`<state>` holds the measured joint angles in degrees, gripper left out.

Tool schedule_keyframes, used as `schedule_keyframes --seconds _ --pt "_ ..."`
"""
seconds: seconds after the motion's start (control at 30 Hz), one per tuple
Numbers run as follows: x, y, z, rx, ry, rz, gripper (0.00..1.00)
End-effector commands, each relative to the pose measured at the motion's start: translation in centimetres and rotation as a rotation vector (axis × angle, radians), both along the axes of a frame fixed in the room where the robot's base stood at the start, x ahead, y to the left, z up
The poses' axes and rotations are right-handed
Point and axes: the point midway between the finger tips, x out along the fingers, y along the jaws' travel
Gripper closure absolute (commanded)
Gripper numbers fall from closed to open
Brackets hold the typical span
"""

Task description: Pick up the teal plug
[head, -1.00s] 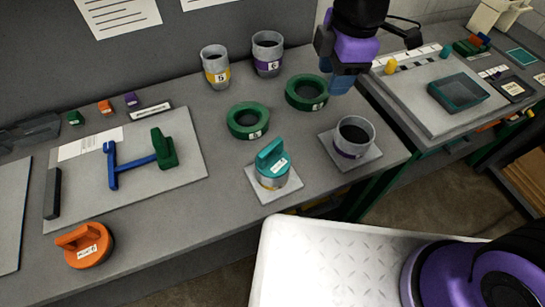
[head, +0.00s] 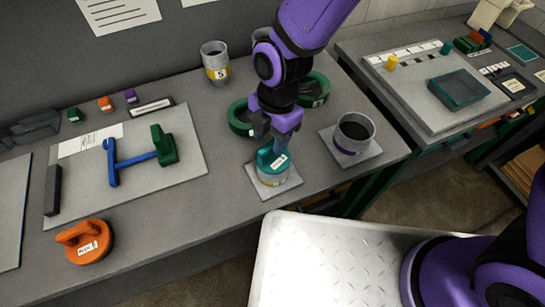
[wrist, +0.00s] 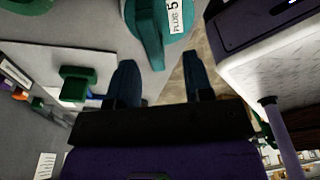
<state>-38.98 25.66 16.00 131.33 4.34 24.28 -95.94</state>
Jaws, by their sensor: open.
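The teal plug (head: 270,158), with a raised handle and a white label, sits in a grey cup with a yellowish band on a square plate (head: 292,184). In the wrist view the teal plug (wrist: 148,38) is at the top, its label reading "PLUG 5". My gripper (head: 273,140) is just above the plug, pointing down, its blue fingers partly covering the handle in the head view. In the wrist view my gripper (wrist: 158,62) is open and empty. The handle lies ahead of the fingertips, nearer the left finger; contact cannot be told.
A grey cup with a purple band (head: 354,134) stands on a plate to the right. An orange plug (head: 86,241) lies front left. A cup marked 5 (head: 215,62) stands at the back.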

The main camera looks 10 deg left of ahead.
Motion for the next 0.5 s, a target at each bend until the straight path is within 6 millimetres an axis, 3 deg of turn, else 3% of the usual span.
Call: schedule_keyframes --seconds 0.5 --pt "0.4 0.4 -5.1 -0.002 0.001 -0.002 0.53"
